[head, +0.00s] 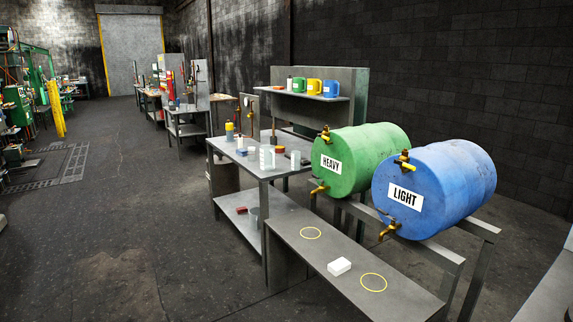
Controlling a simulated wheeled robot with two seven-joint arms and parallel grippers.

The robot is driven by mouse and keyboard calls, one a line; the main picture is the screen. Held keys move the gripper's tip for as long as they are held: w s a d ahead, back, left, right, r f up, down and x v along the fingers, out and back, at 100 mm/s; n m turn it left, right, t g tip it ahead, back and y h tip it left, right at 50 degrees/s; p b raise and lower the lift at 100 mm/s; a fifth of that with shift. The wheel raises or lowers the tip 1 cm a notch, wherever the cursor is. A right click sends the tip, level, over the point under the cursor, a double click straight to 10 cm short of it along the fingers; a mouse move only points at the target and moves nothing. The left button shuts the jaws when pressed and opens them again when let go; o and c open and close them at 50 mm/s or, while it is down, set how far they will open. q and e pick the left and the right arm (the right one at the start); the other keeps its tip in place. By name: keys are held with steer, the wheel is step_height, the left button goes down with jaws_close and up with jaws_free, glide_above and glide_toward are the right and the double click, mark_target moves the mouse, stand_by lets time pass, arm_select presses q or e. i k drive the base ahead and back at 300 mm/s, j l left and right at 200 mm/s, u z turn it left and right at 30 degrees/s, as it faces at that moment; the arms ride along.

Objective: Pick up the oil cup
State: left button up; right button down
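No thing in the head view is labelled as the oil cup, and I cannot tell which one it is. Green (298,86), yellow (313,87) and blue (330,89) mug-like vessels stand in a row on the raised back shelf (290,95). A pale, see-through vessel (267,158) stands upright on the workbench (238,156). A small grey vessel (254,216) seems to stand on the bench's lower shelf (262,204). Neither of my grippers is in view.
A green HEAVY drum (357,150) and a blue LIGHT drum (440,185) lie on racks with brass taps. Below them, a low grey bench (335,248) carries a white block (339,267) and two yellow rings. The floor (120,220) at left is largely clear.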

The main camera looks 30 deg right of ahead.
mark_target(295, 155)
steer(key=i+j+u, duration=0.2)
steer(key=i, duration=0.45)
steer(key=i+j+u, duration=0.25)
steer(key=i, duration=0.45)
steer(key=i+z, duration=0.35)
steer(key=i, duration=0.5)
steer(key=i+j+z, duration=0.1)
steer(key=i+z, duration=0.3)
steer(key=i, duration=0.4)
steer(key=i+z, duration=0.3)
steer(key=z, duration=0.15)
steer(key=i+z, duration=0.45)
steer(key=i+j+z, duration=0.15)
steer(key=z, duration=0.25)
steer(key=i+j+z, duration=0.25)
steer(key=z, duration=0.2)
steer(key=i, duration=0.1)
